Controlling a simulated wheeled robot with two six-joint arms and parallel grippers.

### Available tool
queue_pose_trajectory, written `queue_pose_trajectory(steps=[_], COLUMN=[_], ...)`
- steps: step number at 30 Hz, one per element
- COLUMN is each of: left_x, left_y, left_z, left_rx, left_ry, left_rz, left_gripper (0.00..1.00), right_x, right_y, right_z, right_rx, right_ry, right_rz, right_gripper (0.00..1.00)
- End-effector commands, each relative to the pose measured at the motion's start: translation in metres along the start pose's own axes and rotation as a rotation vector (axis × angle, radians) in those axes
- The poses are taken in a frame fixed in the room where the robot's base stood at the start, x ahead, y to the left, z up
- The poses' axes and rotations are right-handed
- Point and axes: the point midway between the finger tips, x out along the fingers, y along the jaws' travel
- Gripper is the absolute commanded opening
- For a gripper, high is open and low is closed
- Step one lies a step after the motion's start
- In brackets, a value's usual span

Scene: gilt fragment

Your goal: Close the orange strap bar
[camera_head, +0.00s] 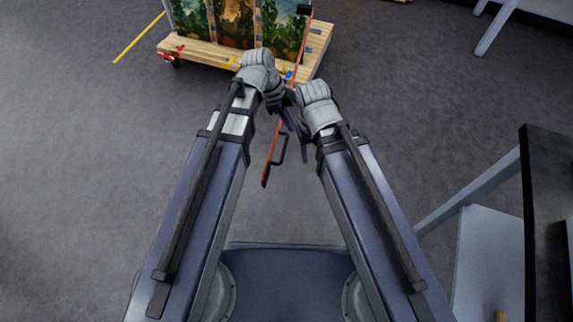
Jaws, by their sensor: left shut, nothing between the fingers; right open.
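The orange strap bar (270,160) is long and thin. It slants from the cart's right side at the top down towards me, past my grippers, to a free lower end. A black loop handle (282,150) is on its lower part. My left gripper (287,100) is shut and empty, close beside the bar where it passes between my wrists. My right gripper (296,140) is open, lower and to the right, with its fingers close to the bar. The wrists and fingers partly hide the bar's middle. I cannot tell whether either gripper touches it.
A wooden cart (199,52) at the top carries upright painted panels (233,22). A red caster clamp shows at its left. A yellow line (138,37) marks the grey floor. A dark-topped table (543,200) stands at the right. The floor at left is clear.

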Motion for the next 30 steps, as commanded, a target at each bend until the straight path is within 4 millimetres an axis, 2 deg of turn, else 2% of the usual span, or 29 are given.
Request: queue_pose_trajectory(steps=[1, 8, 14, 20, 30], left_x=[0.004, 0.004, 0.012, 0.032, 0.083], left_y=[-0.003, -0.003, -0.003, -0.003, -0.004], left_z=[0.002, 0.001, 0.002, 0.003, 0.003], left_rx=[0.018, 0.042, 0.041, 0.04, 0.04], left_ry=[0.006, 0.013, 0.012, 0.012, 0.011], left_rz=[-0.002, -0.004, -0.003, -0.004, -0.003], left_gripper=[0.0, 0.0, 0.0, 0.0, 0.0], right_x=[0.005, 0.005, 0.013, 0.032, 0.079], right_y=[0.0, 0.0, -0.001, -0.003, -0.007], right_z=[-0.001, -0.001, -0.001, -0.002, -0.005], right_rx=[0.0, 0.0, 0.0, 0.0, 0.0], right_ry=[0.0, 0.0, 0.0, 0.0, 0.0], right_rz=[0.0, 0.0, 0.0, 0.0, 0.002], right_gripper=[0.6, 0.6, 0.6, 0.6, 0.6])
